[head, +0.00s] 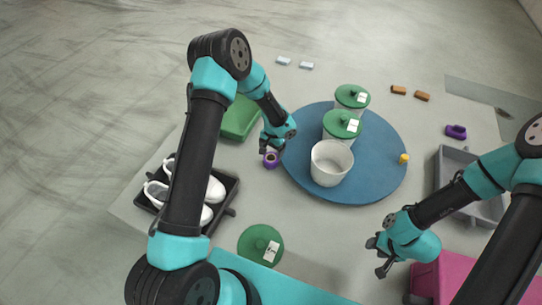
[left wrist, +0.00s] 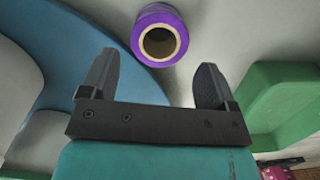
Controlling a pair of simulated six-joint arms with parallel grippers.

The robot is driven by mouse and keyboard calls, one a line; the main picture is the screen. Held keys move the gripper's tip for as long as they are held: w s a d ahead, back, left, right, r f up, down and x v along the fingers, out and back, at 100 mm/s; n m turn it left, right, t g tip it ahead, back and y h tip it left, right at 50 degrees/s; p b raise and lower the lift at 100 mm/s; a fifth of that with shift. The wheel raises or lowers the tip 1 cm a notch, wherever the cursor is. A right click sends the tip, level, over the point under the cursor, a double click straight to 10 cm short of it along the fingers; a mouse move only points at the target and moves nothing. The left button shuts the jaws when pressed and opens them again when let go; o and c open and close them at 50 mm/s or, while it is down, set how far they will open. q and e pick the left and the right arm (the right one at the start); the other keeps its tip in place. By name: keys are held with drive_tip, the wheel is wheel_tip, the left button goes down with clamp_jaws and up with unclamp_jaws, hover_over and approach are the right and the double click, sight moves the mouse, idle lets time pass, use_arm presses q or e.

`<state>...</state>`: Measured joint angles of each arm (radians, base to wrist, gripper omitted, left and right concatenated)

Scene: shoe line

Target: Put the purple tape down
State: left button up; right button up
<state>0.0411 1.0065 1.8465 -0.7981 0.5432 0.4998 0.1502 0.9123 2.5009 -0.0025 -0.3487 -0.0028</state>
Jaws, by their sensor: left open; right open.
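The purple tape (head: 272,163) is a small roll with a brown core on the pale table, just left of the round blue mat. In the left wrist view the tape (left wrist: 159,14) is beyond the fingertips, its hole facing the camera, with no finger around it. My left gripper (head: 269,147) is open and empty, close by the tape; its fingers partly cover the tape in the head view. The left wrist view shows the spread fingers (left wrist: 156,72) with nothing between them. My right gripper (head: 377,257) is open and empty at the front right.
The blue mat (head: 380,180) holds an open white pot (head: 331,172) and two pots with green lids (head: 341,124). A loose green lid (head: 259,245) lies in front. A black tray (head: 222,206) with white shoes and a green box (head: 240,118) are left; a grey bin (head: 452,163) is right.

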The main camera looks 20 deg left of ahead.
use_arm(q)
wheel_tip(320, 180, up, 6)
drive_tip(key=shift+w, duration=0.35)
drive_tip(key=shift+o, duration=0.2)
drive_tip(key=shift+d+r, duration=0.1)
drive_tip(key=d+r+m+t+y, duration=0.1)
drive_tip(key=d+r+m+y, duration=0.3)
drive_tip(key=m, duration=1)
drive_tip(key=d, duration=0.3)
drive_tip(key=shift+s, duration=0.4)
drive_tip(key=shift+f, duration=0.15)
drive_tip(key=x, duration=1.1)
drive_tip(key=shift+a+f, duration=0.25)
drive_tip(key=shift+f, duration=0.2)
drive_tip(key=shift+a, duration=0.1)
